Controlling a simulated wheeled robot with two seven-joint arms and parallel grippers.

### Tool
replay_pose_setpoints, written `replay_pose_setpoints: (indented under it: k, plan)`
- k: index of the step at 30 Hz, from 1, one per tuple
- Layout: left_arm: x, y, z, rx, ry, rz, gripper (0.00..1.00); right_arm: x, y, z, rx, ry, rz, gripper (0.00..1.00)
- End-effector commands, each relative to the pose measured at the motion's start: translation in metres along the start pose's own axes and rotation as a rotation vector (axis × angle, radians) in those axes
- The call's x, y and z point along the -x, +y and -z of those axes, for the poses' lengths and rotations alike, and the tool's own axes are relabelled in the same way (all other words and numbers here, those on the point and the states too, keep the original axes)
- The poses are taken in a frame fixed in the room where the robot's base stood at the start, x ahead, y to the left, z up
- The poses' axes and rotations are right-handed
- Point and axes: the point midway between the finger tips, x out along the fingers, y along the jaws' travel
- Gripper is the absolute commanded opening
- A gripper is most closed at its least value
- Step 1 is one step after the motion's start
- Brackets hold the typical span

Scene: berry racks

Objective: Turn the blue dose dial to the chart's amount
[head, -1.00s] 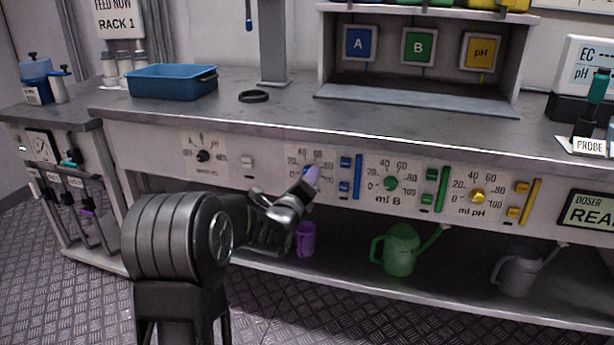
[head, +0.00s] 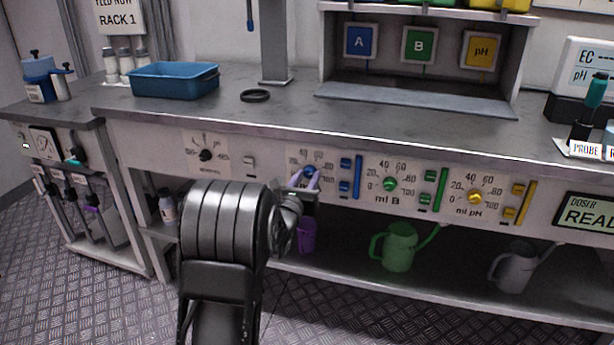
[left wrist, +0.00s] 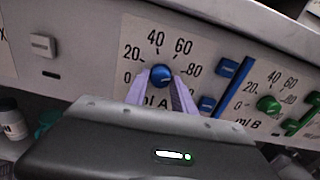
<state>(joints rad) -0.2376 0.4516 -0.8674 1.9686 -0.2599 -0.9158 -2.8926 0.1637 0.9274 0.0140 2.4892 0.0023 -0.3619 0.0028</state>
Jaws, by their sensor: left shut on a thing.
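The blue dose dial (head: 310,172) is on the bench's front panel, in the "ml A" scale marked from 0 to 100. It also shows in the left wrist view (left wrist: 161,74), facing me, with numbers 20, 40, 60 and 80 around it. My left gripper (head: 304,178) is at the dial, its lavender fingers one on each side of it and shut on it. The fingers (left wrist: 160,86) cover the dial's lower part and some of the scale. Its pointer is too small to read. No dosing chart with an amount is legible. My right gripper is not in view.
A blue slider (head: 357,176) and buttons sit right of the dial. The green dial (head: 390,183) and yellow dial (head: 476,197) are farther right. A purple jug (head: 307,236) and green watering can (head: 398,247) stand on the shelf below. A blue tray (head: 174,81) is on the bench.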

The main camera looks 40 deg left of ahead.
Motion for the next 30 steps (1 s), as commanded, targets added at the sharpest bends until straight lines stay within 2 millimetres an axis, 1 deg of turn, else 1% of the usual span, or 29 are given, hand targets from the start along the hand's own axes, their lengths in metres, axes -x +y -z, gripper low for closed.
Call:
replay_pose_setpoints:
  k: [6, 17, 18, 25, 30]
  plan:
    - [0.0, -0.0005, 0.0007, -0.044, 0.002, 0.001, 0.0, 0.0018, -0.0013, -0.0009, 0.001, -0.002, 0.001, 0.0]
    - [0.0001, -0.0004, 0.0011, -0.047, 0.002, 0.001, 0.0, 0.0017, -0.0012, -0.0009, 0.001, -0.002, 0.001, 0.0]
    - [0.0001, -0.0004, 0.0011, -0.047, 0.002, 0.001, 0.33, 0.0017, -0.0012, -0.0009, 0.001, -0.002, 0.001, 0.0]
    - [0.0, -0.0001, 0.0006, -0.046, 0.001, 0.0, 0.51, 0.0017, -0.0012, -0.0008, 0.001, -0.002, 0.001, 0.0]
    - [0.0, 0.0, 0.0003, -0.046, 0.001, 0.0, 0.51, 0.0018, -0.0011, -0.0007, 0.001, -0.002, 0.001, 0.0]
